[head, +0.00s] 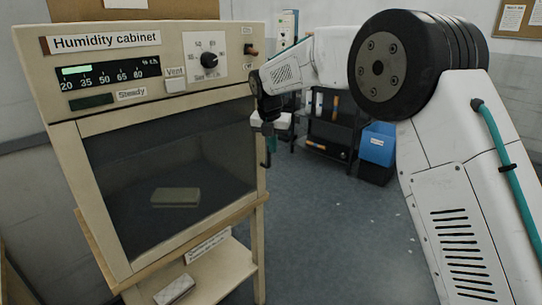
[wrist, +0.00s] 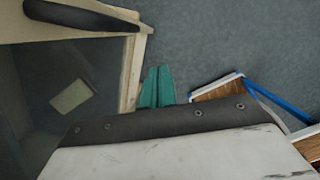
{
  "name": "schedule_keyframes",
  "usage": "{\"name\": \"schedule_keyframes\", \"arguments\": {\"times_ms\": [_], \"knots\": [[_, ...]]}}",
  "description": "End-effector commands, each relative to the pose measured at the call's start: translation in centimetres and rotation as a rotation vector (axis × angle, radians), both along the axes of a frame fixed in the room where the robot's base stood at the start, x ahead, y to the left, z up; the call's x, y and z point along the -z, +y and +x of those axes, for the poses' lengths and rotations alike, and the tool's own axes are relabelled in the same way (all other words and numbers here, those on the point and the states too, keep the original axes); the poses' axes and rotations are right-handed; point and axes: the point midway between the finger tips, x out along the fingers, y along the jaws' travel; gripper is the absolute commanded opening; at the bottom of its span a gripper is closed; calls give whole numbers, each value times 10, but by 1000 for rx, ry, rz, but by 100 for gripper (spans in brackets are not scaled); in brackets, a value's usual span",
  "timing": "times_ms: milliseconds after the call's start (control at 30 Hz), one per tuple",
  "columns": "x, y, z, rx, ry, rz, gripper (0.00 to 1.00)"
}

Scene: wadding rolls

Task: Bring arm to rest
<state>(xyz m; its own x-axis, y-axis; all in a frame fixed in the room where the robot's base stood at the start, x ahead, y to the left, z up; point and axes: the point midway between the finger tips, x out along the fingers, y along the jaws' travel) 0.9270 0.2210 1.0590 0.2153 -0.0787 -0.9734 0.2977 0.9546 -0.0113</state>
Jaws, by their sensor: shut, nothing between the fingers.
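My gripper (wrist: 157,88) shows in the wrist view as two teal fingers, side by side and shut with nothing between them. In the head view my arm reaches in from the right, and its wrist end hangs by the right edge of the humidity cabinet (head: 120,270). The fingers are small and hard to make out there. The cabinet is beige, with a dark glass front that looks closed. A greenish block (head: 175,197) lies behind the glass; it also shows in the wrist view (wrist: 71,97).
A pale wrapped item (head: 174,289) lies on the shelf under the cabinet. At the back stand a dark rack (head: 330,130) and a blue bin (head: 378,143). The grey floor (head: 330,220) between cabinet and arm is clear. A blue-edged wooden item (wrist: 218,88) lies right of the fingers.

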Motion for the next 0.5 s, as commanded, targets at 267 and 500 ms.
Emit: {"name": "schedule_keyframes", "arguments": {"times_ms": [267,500], "knots": [[-33,-1,-9,0,1,-1,0],[-27,-3,-15,278,3,52,0]]}}
